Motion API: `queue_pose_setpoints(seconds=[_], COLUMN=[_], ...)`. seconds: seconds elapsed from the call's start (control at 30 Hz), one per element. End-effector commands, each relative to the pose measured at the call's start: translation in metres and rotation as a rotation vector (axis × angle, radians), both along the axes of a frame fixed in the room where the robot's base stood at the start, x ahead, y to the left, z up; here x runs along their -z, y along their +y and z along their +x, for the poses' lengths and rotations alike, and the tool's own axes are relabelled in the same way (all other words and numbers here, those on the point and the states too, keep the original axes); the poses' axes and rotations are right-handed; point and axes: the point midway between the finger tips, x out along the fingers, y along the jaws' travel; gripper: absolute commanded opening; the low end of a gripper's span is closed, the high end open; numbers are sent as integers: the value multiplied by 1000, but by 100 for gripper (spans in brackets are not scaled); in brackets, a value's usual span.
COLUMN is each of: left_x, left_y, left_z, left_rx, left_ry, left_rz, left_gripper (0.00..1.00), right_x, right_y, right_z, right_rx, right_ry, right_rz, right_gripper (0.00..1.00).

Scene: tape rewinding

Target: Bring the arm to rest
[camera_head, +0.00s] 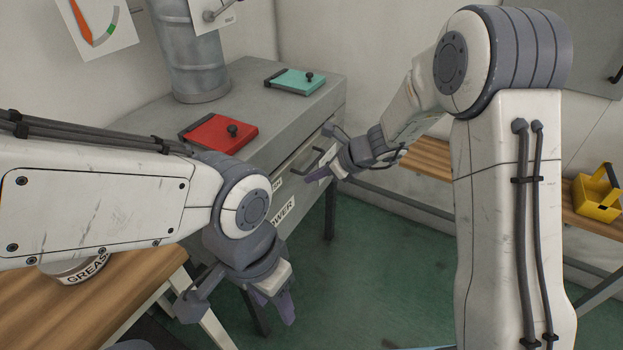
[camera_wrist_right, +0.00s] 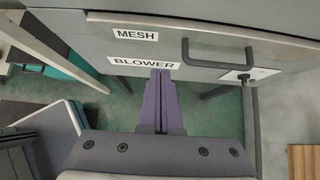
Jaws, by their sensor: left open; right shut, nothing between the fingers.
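My left gripper (camera_head: 272,301) hangs low in the head view, over the green floor near the wooden bench, with its purple fingers apart and nothing seen between them. My right gripper (camera_head: 328,172) is in front of the grey cabinet near its drawer front. In the right wrist view its purple fingers (camera_wrist_right: 160,103) are together and empty, below the drawer labels MESH and BLOWER. The drawer's dark handle (camera_wrist_right: 217,62) is right of the fingertips and apart from them.
A red-lidded panel (camera_head: 218,133) and a teal one (camera_head: 295,81) lie on the grey cabinet (camera_head: 130,120). A grease tin (camera_head: 82,270) stands on the wooden bench (camera_head: 60,310). A yellow toolbox (camera_head: 597,197) sits on a wooden shelf at right. The green floor (camera_head: 380,270) between is clear.

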Motion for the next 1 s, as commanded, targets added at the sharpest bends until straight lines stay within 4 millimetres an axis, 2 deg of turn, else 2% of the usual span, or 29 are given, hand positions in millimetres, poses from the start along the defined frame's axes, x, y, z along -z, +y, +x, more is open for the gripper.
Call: queue_pose_setpoints(seconds=[0.03,0.1,0.3,0.47,0.57,0.67,0.77,0.8,0.9,1.0], left_x=[-4,-6,-9,-9,-9,-9,-9,-9,-9,-9], left_y=[0,0,0,0,0,0,0,0,0,0], left_z=[0,0,0,0,0,0,0,0,0,0], left_rx=[0,0,0,0,0,0,0,0,0,0], left_ry=[0,0,0,0,0,0,0,0,0,0], left_rz=[0,0,0,0,0,0,0,0,0,0], left_gripper=[50,50,50,50,50,50,50,50,50,50], right_x=[-11,-19,-33,-35,-39,-49,-61,-65,-71,-72], right_y=[-10,-18,-29,-30,-20,6,38,48,55,45], right_z=[-4,-9,-17,-20,-30,-62,-121,-150,-218,-269], right_rx=[6,7,4,-1,-71,-278,-644,-821,-1271,-1660], right_ry=[-2,0,1,2,-22,-90,-215,-280,-446,-594], right_rz=[0,0,0,-1,-27,-103,-226,-283,-414,-515], right_gripper=[0,0,0,0,0,0,0,0,0,0])
